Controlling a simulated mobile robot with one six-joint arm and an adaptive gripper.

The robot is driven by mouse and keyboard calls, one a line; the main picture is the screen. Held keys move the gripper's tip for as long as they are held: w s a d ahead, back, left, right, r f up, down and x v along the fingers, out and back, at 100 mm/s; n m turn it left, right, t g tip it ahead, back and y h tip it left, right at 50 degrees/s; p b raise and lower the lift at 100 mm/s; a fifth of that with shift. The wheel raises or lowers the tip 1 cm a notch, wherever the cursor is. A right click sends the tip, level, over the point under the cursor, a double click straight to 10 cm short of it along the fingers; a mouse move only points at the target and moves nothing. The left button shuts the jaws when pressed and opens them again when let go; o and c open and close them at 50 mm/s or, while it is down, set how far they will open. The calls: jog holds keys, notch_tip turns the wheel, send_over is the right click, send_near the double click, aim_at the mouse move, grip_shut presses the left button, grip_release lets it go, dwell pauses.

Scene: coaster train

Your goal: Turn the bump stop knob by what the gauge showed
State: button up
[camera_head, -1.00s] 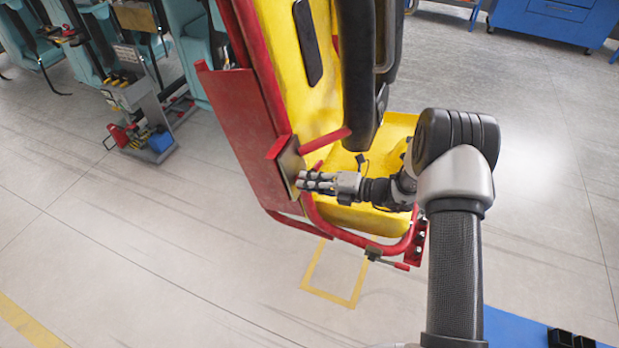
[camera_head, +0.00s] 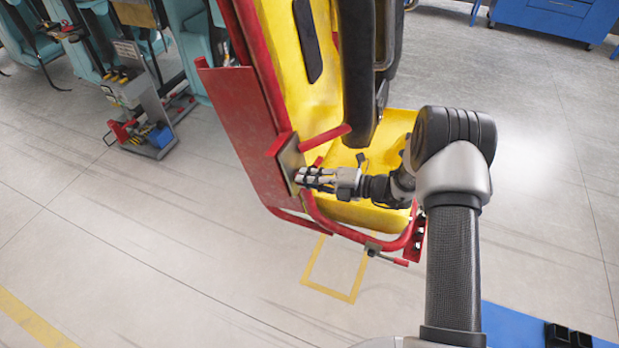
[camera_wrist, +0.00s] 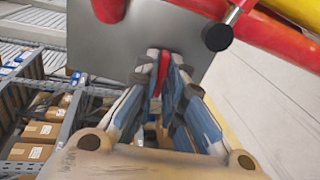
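My gripper (camera_head: 303,180) is at the grey metal plate (camera_head: 291,160) on the side of the red-framed yellow seat (camera_head: 385,212). In the wrist view, my gripper (camera_wrist: 165,68) points at the same plate (camera_wrist: 140,32). Its fingertips are close together on a narrow red part, which looks like the bump stop knob (camera_wrist: 163,72). The fingers hide most of the knob, and no marks or scale on it can be read. No gauge can be made out in either view.
A red panel (camera_head: 245,130) is left of the plate. A black padded restraint (camera_head: 360,70) hangs above the seat. A grey cart (camera_head: 145,115) stands at the far left on open floor.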

jog(key=o, duration=0.3)
jog(key=shift+a, duration=0.25)
jog(key=shift+d, duration=0.1)
jog(key=v, duration=1.2)
